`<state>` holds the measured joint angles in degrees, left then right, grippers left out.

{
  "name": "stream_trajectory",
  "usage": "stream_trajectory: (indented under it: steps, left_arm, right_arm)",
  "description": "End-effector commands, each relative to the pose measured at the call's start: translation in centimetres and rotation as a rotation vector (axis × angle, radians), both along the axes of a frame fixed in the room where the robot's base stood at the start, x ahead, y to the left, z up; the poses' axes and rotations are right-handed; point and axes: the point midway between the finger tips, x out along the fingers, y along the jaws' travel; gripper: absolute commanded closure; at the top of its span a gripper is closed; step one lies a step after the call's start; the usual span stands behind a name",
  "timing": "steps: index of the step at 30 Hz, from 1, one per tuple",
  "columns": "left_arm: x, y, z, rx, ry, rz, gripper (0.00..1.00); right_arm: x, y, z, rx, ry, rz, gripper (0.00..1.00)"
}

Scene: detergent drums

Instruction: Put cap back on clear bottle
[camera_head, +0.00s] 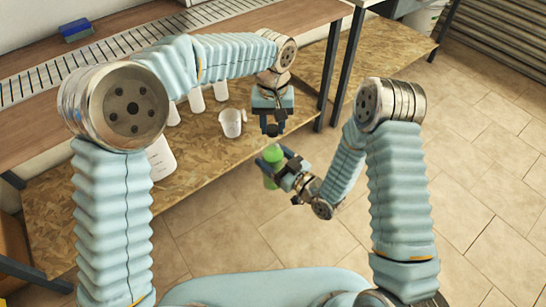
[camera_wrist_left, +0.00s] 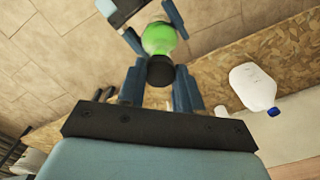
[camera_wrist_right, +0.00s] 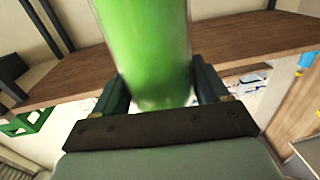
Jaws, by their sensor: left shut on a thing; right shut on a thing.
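The clear bottle (camera_head: 272,160), filled with green liquid, is upright or nearly so in front of the lower shelf. My right gripper (camera_head: 285,171) is shut around its body. It fills the upper middle of the right wrist view (camera_wrist_right: 145,50). My left gripper (camera_head: 272,128) points down above the bottle and is shut on the black cap (camera_wrist_left: 160,71). In the left wrist view the cap overlaps the bottle's top end (camera_wrist_left: 158,40). In the head view the cap is just over the bottle. I cannot tell whether they touch; the bottle's mouth is hidden.
A white measuring jug (camera_head: 231,122) and several white bottles stand on the chipboard lower shelf (camera_head: 200,160) behind the grippers. A white bottle with a blue cap (camera_wrist_left: 253,87) is on it too. A blue sponge (camera_head: 76,31) lies on the upper surface. Tiled floor at right is clear.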

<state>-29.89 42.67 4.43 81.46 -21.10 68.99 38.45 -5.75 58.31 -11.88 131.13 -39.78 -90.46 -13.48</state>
Motion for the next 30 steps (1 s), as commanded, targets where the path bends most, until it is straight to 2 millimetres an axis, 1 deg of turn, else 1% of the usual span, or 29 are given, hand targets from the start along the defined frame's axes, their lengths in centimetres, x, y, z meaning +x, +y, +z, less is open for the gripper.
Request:
stream_trajectory:
  steps: [3, 6, 26, 30]
  left_arm:
    - [-0.02, -0.02, -0.63, 0.000, 0.000, -0.001, 0.93]
    - [-0.03, -0.03, -0.81, 0.000, 0.000, -0.001, 0.93]
    - [-0.13, -0.02, -0.69, 0.007, -0.002, -0.001, 0.93]
    - [-0.15, -0.02, -0.98, 0.008, -0.001, -0.001, 0.93]
  right_arm:
    - [0.02, 0.02, 0.11, 0.002, -0.002, 0.000, 1.00]
    - [0.02, 0.02, 0.11, 0.002, -0.002, 0.000, 1.00]
    - [0.02, 0.02, 0.11, 0.002, -0.002, 0.000, 1.00]
    - [0.02, 0.02, 0.10, 0.002, -0.002, 0.000, 1.00]
